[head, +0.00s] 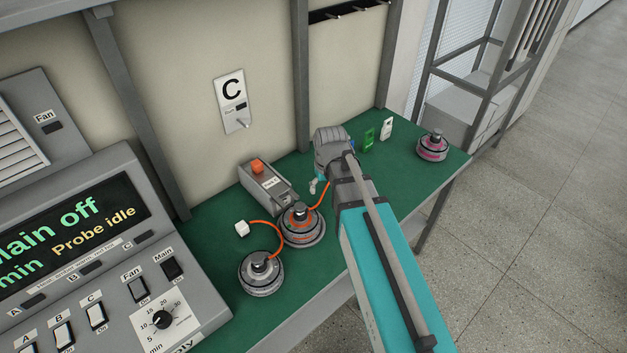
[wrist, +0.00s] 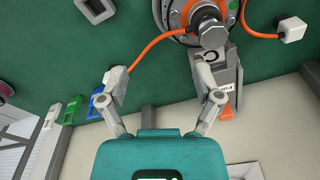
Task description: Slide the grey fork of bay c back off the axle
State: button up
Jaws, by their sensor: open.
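The grey fixture (head: 267,187) with an orange block on top stands on the green bench below the C sign. In the wrist view its grey body (wrist: 236,72) reaches towards the axle (wrist: 212,34) of a round motor (wrist: 172,14); the fork's exact outline and seat on the axle are unclear. The same motor (head: 302,238) shows in the head view, in front of the fixture. My gripper (wrist: 158,73) is open, with nothing between its fingers. Its right finger overlaps the fixture's near end in the picture; contact cannot be told. In the head view my wrist hides most of my gripper (head: 317,187).
An orange cable (wrist: 157,47) runs from the motor to my left fingertip, which hides its end. Another motor (head: 261,273) has a cable ending in a white cube (head: 242,229). A green block (head: 368,139), a white block (head: 386,128) and a pink-banded motor (head: 432,147) stand right.

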jog(key=shift+m+g, duration=0.3)
jog(key=shift+m, duration=0.1)
jog(key=shift+s+d+f+b, duration=0.2)
jog(key=shift+s+d+f, duration=0.05)
jog(key=shift+s+d, duration=0.5)
jog(key=shift+s+d+f+b, duration=0.15)
jog(key=shift+s+d+f, duration=0.1)
jog(key=shift+s+d, duration=0.45)
